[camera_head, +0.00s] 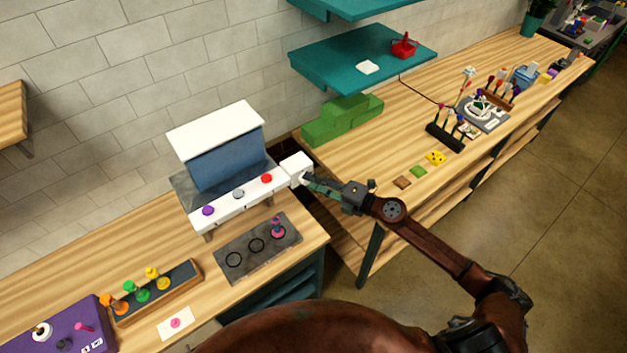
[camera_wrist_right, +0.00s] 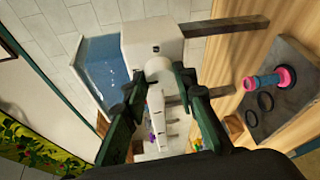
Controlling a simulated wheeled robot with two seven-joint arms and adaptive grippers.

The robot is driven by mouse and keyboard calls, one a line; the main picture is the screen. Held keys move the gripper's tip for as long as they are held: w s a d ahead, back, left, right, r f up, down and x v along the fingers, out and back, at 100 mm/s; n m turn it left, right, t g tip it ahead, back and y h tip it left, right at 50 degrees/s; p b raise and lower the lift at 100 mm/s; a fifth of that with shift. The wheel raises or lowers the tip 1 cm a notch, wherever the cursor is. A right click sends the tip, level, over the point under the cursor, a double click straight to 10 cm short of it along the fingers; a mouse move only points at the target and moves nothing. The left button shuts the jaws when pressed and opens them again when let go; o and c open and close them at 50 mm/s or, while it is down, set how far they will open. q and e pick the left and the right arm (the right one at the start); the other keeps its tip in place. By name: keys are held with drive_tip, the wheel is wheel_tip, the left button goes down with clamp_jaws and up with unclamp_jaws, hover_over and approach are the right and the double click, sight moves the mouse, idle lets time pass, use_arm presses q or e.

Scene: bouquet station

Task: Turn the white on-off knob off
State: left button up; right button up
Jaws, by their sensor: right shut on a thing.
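The white on-off knob (camera_wrist_right: 158,68) sticks out of a white block at the right end of the blue-and-white dispenser (camera_head: 227,160). In the head view the white block (camera_head: 296,167) shows, but the knob is largely hidden by my gripper. My right gripper (camera_head: 308,182) reaches in from the right, against the block's side. In the right wrist view its two dark green fingers (camera_wrist_right: 160,84) are on either side of the knob and shut on it. The knob's marking or turn angle cannot be read. My left gripper is not in view.
The dispenser front carries purple, grey and red buttons (camera_head: 266,179). Below it a dark tray (camera_head: 257,250) has black rings and a pink-and-blue piece (camera_head: 278,229). Green blocks (camera_head: 343,118) stand on the right-hand table, under a teal shelf (camera_head: 350,66). A gap separates the tables.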

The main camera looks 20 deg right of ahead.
drive_tip(key=shift+f, duration=0.1)
drive_tip(key=o, duration=1.1)
drive_tip(key=v, duration=1.2)
